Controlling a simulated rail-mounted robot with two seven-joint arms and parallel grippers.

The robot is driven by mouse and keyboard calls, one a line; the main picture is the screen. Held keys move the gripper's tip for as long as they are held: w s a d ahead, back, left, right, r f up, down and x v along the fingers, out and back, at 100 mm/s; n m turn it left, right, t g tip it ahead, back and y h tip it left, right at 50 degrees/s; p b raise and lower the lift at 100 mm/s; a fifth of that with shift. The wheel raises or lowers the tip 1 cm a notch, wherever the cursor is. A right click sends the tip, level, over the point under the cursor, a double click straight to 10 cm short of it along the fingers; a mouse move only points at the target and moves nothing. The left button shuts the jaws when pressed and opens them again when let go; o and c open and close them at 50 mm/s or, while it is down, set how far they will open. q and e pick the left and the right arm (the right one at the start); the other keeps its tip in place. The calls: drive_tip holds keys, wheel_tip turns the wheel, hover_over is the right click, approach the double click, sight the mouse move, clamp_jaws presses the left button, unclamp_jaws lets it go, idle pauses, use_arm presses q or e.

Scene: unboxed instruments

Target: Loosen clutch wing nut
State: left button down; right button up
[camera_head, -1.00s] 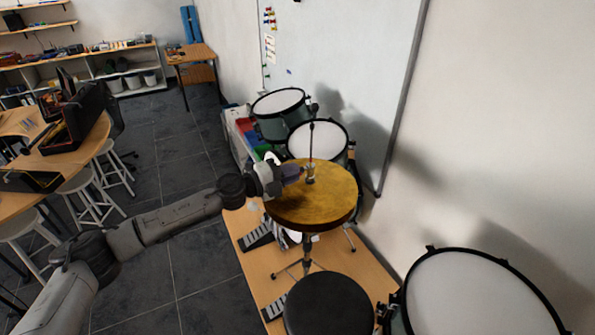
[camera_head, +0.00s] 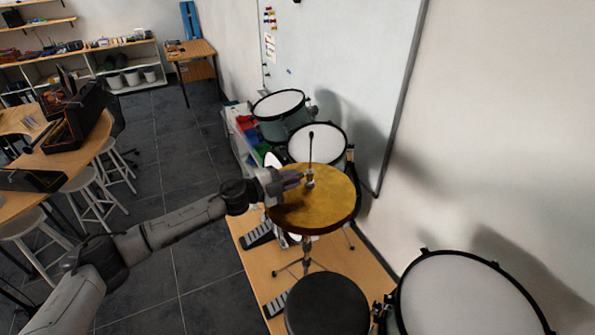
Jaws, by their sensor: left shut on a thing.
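The hi-hat cymbals (camera_head: 325,210) are gold and sit level on their stand, in the middle of the head view. A thin rod (camera_head: 311,148) rises from their centre. The clutch (camera_head: 310,178) is a small pale metal piece on the rod, just above the top cymbal. Its wing nut is too small to make out clearly. My left gripper (camera_head: 299,178) reaches in from the left over the cymbal, with its fingertips at the clutch. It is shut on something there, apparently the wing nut. My right gripper is not in view.
Two green toms (camera_head: 317,142) stand behind the cymbals, near the whiteboard (camera_head: 345,70). A black round stool (camera_head: 327,305) and a large drum (camera_head: 465,295) are in front. The wall closes off the right. Open tiled floor lies left of the wooden platform (camera_head: 262,262).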

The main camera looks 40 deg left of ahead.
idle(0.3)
use_arm(q)
drive_tip(key=shift+r+n, duration=0.15)
drive_tip(key=shift+n, duration=0.15)
drive_tip(key=shift+n+p, duration=0.35)
drive_tip(key=shift+n, duration=1.85)
